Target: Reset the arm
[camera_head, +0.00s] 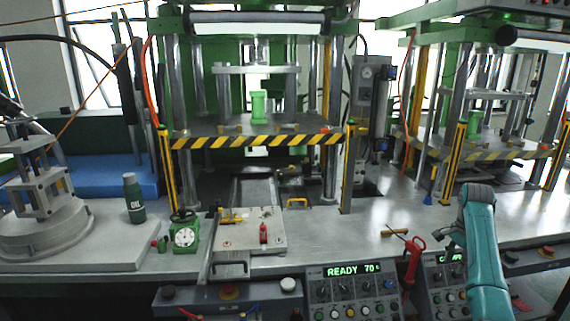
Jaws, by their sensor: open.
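My teal arm (484,250) rises from the bottom edge at the right, in front of the right-hand control panel. It ends at the top in a grey-capped joint (478,190) above the metal bench. I see nothing held by the arm.
A wax press with a yellow-black striped bar (255,142) stands in the middle, and a second press stands at the right. A mould plate (250,232), green dial gauge (185,232), oil bottle (134,200) and red-handled tool (412,258) are nearby.

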